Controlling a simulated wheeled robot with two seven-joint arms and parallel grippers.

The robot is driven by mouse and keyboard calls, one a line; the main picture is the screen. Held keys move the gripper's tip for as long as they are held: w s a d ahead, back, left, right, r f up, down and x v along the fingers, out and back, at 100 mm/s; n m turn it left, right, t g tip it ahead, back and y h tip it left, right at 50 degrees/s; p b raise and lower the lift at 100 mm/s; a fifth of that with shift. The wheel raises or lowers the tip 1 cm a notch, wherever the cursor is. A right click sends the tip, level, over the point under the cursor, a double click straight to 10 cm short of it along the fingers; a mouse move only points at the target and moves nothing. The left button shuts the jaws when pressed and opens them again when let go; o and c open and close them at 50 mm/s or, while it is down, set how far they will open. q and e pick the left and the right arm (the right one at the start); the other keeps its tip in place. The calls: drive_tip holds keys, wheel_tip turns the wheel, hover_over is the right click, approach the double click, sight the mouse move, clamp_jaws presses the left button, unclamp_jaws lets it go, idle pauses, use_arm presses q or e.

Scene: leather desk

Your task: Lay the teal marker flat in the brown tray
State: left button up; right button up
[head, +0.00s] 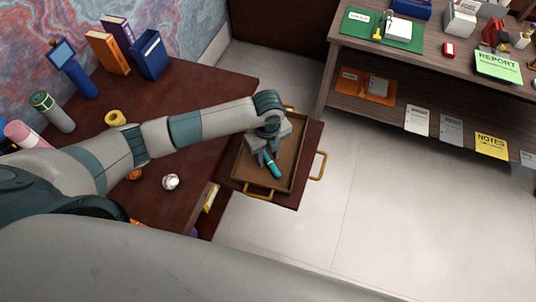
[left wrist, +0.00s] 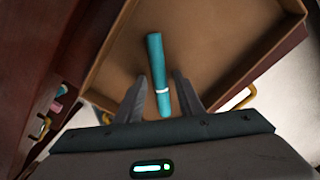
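The teal marker (head: 272,166), with a pale band, is in the brown tray (head: 293,146), within its walls. It appears to lie along the tray floor, though exact contact is hard to tell. My left gripper (head: 263,154) reaches down into the tray over one end of the marker. In the left wrist view the marker (left wrist: 156,62) runs between the two fingers (left wrist: 160,90), with a small gap showing on each side, so the gripper looks open. The gripper hides part of the marker in the head view. My right gripper is out of view.
The tray has brass handles (head: 319,166) and sits on a dark red surface jutting from the desk (head: 200,82). Books, cylinders, a yellow ring (head: 115,118) and a white ball-like item (head: 170,182) are on the desk. A wooden shelf (head: 440,70) stands right; floor between is clear.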

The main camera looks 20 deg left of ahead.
sight(268, 158)
use_arm(q)
drive_tip(key=shift+r, duration=0.15)
drive_tip(key=shift+r, duration=0.1)
wheel_tip(268, 158, up, 12)
drive_tip(key=b, duration=0.3)
drive_tip(key=shift+b, duration=0.4)
drive_tip(key=shift+s+d, duration=0.1)
idle(0.3)
